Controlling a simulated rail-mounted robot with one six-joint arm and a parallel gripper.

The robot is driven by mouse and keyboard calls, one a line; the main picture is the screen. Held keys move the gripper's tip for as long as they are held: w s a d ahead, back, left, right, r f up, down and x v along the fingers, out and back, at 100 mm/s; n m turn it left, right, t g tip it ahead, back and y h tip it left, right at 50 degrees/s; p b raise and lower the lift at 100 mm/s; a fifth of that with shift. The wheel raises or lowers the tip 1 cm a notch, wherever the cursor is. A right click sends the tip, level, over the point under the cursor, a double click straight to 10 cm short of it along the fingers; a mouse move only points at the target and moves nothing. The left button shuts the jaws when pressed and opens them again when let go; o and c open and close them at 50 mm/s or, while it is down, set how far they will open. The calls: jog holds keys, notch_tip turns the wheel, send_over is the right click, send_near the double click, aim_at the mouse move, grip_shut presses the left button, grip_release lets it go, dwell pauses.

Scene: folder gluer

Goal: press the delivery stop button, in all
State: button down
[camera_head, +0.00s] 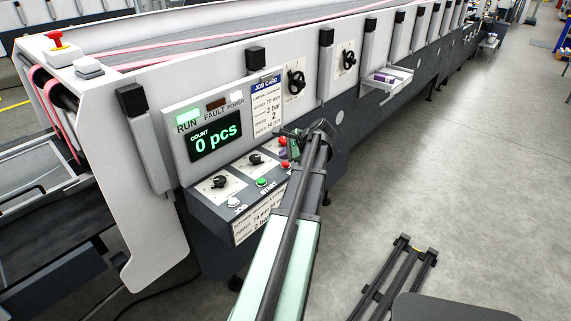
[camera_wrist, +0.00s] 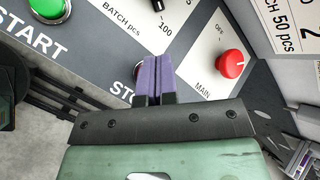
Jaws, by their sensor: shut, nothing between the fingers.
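A red mushroom button on a yellow base (camera_head: 58,40) stands on the top corner of the machine's near end, at the upper left of the head view. No label on it is readable. On the control panel, a small red button (camera_head: 286,165) sits beside the green START button (camera_head: 262,182), which also shows in the wrist view (camera_wrist: 48,8). My gripper (camera_head: 303,137) is over the panel's right part.
A red MAIN knob (camera_wrist: 231,64) is right of my fingers. The display (camera_head: 216,140) reads 0 pcs and the green RUN lamp (camera_head: 188,117) is lit. Handwheels (camera_head: 296,82) and posts stick out from the machine's side. The floor (camera_head: 440,170) on the right is mostly open.

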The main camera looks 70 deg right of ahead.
aim_at(285, 164)
jog(key=shift+f+b, duration=0.9)
jog(key=shift+b, duration=0.05)
dwell(0.7)
jog(key=shift+r+p, duration=0.9)
jog(key=shift+p, duration=0.05)
notch_tip(285, 164, up, 5)
jog(key=p, duration=0.5)
jog(key=shift+r, duration=0.1)
dwell(0.5)
